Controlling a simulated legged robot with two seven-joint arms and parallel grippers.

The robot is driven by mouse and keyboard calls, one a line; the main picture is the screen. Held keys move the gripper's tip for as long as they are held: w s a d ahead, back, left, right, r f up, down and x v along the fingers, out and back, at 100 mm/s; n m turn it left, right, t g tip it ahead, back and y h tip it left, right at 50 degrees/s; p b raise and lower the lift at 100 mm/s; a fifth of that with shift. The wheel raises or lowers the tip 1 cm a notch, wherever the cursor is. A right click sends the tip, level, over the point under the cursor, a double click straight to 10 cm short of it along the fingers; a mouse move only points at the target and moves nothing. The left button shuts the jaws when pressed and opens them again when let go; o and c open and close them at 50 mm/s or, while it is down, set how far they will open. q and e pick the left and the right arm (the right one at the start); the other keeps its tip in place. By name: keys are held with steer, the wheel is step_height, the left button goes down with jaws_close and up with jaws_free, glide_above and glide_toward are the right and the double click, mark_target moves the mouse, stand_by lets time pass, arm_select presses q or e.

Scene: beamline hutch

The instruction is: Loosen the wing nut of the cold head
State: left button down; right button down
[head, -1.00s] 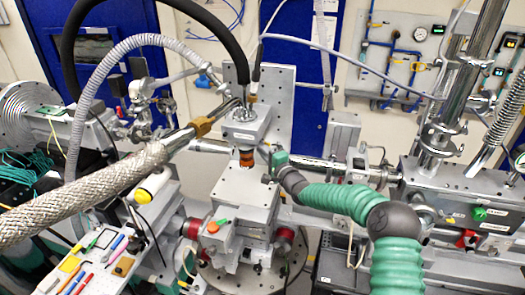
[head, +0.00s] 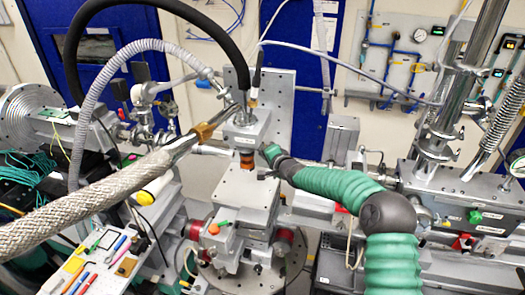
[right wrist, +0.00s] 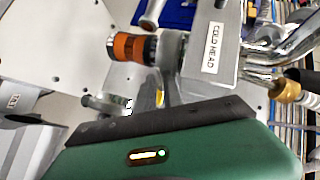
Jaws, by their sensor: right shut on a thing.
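The cold head (head: 246,125) is a grey metal block standing upright in the middle of the head view, with an orange-brown ring (head: 246,160) below it. In the right wrist view the cold head (right wrist: 211,45) shows its label, and the orange ring (right wrist: 128,47) lies to its left. My right gripper (head: 266,150), at the end of my green arm, is at the lower right side of the cold head. It is shut on the wing nut, which is small and mostly hidden by the gripper. In the right wrist view my gripper's (right wrist: 165,85) green body fills the bottom. My left gripper is out of view.
A thick braided hose (head: 100,195) runs from the left to the cold head, and a black hose (head: 160,8) arches above. A tool tray (head: 105,262) is at the lower left. Steel beamline parts (head: 460,185) stand at the right. Free room around the cold head is tight.

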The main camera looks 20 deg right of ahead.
steer(key=shift+n+g+h, duration=0.4)
steer(key=shift+n+g, duration=0.1)
steer(key=shift+g, duration=0.1)
steer(key=shift+f, duration=0.1)
